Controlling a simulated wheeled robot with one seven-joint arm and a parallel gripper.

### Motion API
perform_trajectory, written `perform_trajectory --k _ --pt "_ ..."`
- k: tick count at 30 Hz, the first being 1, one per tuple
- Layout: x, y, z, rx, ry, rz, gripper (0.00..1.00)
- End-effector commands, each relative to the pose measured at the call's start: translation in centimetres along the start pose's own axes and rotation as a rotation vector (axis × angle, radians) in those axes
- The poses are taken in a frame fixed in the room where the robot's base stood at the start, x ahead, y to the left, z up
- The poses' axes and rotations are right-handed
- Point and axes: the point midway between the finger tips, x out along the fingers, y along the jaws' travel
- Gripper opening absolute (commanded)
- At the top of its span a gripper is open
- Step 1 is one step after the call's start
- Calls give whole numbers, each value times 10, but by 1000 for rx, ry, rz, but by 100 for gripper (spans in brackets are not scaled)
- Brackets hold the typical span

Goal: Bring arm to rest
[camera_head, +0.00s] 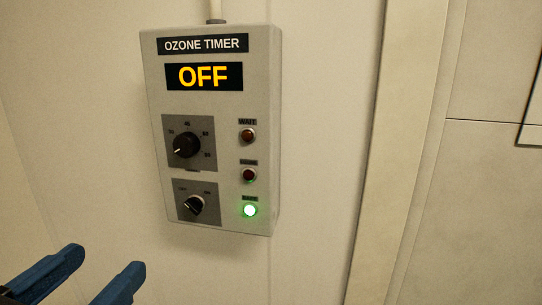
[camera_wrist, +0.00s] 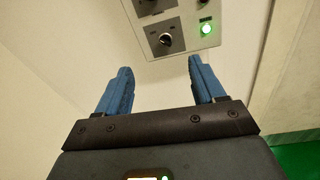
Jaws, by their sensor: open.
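My gripper (camera_head: 104,267) shows at the lower left of the head view, its two blue fingers apart with nothing between them. It also shows in the wrist view (camera_wrist: 160,80), open and empty. The grey ozone timer box (camera_head: 215,135) hangs on the wall up and to the right of my gripper in the head view. Its display (camera_head: 204,77) reads OFF in yellow. The lower knob (camera_head: 191,206) and the upper knob (camera_head: 186,145) are on its left side. The green lamp (camera_head: 250,210) is lit. The two lamps above it look dark red and unlit. The fingers do not touch the box.
A pale vertical post (camera_head: 393,150) stands to the right of the box. A conduit (camera_head: 214,9) runs up from the box top. The wall around the box is bare. A green surface (camera_wrist: 298,160) shows at the lower right of the wrist view.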

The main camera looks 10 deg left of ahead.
Motion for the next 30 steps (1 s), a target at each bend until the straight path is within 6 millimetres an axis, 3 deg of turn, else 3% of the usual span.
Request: perform_trajectory --k 8,15,24,30 --pt "26 -40 -67 186 117 48 69" --pt "35 -107 -150 538 286 64 69" --pt "7 -200 -222 1088 444 -17 69" --pt "-29 -261 -245 1493 482 -112 69"
